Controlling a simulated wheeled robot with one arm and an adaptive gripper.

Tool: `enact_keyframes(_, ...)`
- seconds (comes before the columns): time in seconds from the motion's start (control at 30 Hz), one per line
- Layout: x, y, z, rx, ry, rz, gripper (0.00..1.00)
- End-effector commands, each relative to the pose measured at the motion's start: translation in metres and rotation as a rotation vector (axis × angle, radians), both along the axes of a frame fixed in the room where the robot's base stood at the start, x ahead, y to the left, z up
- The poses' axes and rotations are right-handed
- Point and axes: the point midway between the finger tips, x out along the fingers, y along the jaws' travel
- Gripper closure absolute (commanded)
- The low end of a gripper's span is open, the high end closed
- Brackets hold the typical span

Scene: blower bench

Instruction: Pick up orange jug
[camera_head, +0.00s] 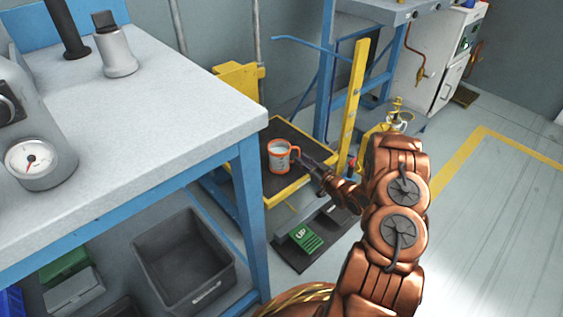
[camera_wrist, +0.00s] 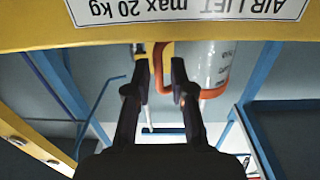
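The orange jug (camera_head: 279,158) is a clear-to-white measuring jug with an orange rim and orange handle. It stands upright on the dark top of the yellow-edged lift platform (camera_head: 262,196), its handle facing right toward my gripper (camera_head: 305,160). In the wrist view, the jug (camera_wrist: 215,68) is at the upper right, upside down, partly hidden by the yellow edge and a finger. My gripper (camera_wrist: 159,62) is open. The orange handle shows between its fingertips, close to the right finger; I cannot tell whether they touch. Nothing appears held.
A yellow post (camera_head: 352,105) stands just right of the platform, near my arm. A blue-legged workbench (camera_head: 150,130) is at the left, with a dark crate (camera_head: 185,262) below. A green "UP" pedal (camera_head: 305,237) is on the floor. Open floor lies to the right.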

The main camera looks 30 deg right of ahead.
Motion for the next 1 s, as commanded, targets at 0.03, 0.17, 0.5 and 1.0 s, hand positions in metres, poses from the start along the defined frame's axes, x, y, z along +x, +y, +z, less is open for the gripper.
enact_keyframes(0.03,0.007,0.002,-0.004,-0.003,-0.002,0.002,0.77)
enact_keyframes(0.17,0.022,0.004,-0.003,-0.001,0.001,0.001,0.77)
enact_keyframes(0.5,0.03,0.005,0.0,0.0,0.001,-0.002,0.77)
enact_keyframes(1.0,0.03,0.005,0.0,-0.001,0.0,-0.002,1.0)
